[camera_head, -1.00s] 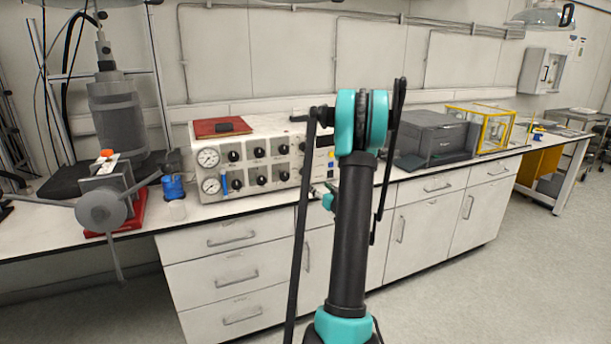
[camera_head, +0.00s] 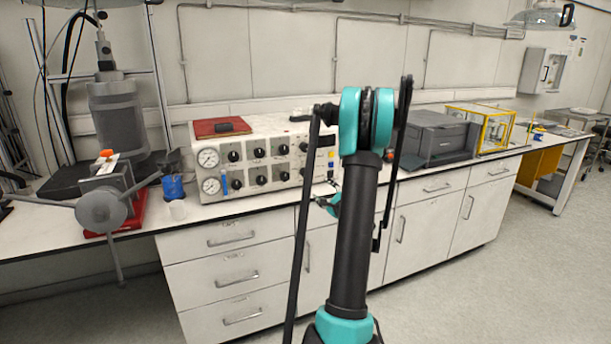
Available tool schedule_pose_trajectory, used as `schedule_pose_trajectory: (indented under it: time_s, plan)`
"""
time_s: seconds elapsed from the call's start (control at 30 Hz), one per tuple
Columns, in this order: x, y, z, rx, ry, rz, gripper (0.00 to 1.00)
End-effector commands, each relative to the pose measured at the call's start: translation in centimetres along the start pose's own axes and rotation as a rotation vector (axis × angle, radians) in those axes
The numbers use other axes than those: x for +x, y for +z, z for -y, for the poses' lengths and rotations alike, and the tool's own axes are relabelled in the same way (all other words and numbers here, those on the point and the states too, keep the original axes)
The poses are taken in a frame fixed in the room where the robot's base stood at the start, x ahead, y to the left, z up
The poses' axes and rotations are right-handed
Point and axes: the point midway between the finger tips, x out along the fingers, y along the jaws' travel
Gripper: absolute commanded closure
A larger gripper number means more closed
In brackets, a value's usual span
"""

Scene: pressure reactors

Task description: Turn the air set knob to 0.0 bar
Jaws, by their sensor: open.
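A white control box (camera_head: 268,132) stands on the bench, left of my arm. Its front carries two round gauges, an upper one (camera_head: 208,158) and a lower one (camera_head: 211,186), and two rows of black knobs, such as one in the upper row (camera_head: 234,156). The labels and gauge needles are too small to read, so I cannot tell which knob is the air set knob. My gripper (camera_head: 320,203) is small and partly hidden behind my arm, in front of the box's lower right side. It appears apart from the knobs and empty.
A blue-capped bottle (camera_head: 173,188) and a grey reactor with handles (camera_head: 101,210) stand to the left. A dark printer (camera_head: 436,138) and a yellow-framed case (camera_head: 484,127) stand to the right.

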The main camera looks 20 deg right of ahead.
Motion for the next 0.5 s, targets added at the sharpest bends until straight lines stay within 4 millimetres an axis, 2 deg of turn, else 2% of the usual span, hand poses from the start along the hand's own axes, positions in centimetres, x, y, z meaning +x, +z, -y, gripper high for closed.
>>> schedule_pose_trajectory:
  time_s: [0.13, 0.23, 0.5]
  plan:
    - [0.2, 0.0, 0.0, 0.061, 0.000, 0.001, 0.44]
    - [1.0, 0.0, 0.0, 0.065, 0.001, 0.001, 0.44]
    - [5.8, 0.1, -0.1, 0.063, 0.002, 0.002, 0.44]
